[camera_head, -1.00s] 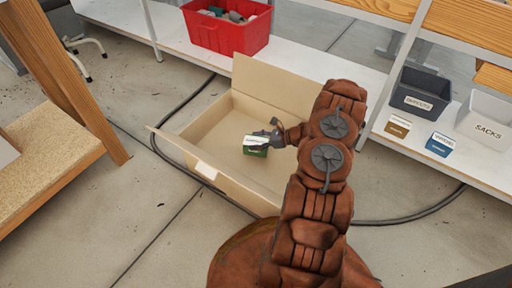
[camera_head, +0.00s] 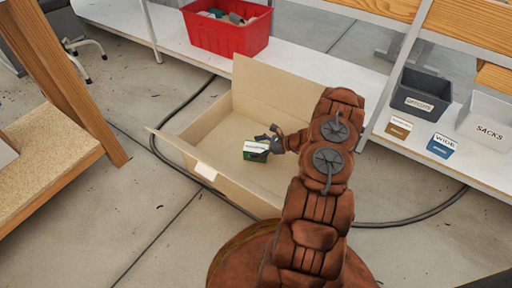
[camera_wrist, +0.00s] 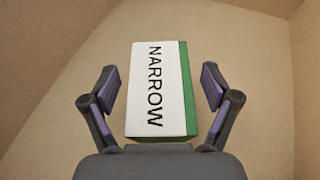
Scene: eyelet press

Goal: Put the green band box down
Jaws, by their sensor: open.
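The green band box (camera_head: 256,151) has a white top and green sides. In the wrist view its white label (camera_wrist: 156,90) reads NARROW. It is inside the open cardboard box (camera_head: 205,131), and appears to rest on the cardboard floor. My gripper (camera_head: 268,142) is open around it. In the wrist view my gripper (camera_wrist: 160,92) has one finger on each side of the green band box, with a gap between each finger and the box.
A red bin (camera_head: 226,30) with mixed items stands on the white shelf behind. Grey (camera_head: 421,92) and white (camera_head: 488,118) bins stand at right, with brown (camera_head: 398,127) and blue (camera_head: 440,145) labelled cards in front. A dark cable (camera_head: 160,152) runs around the cardboard box.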

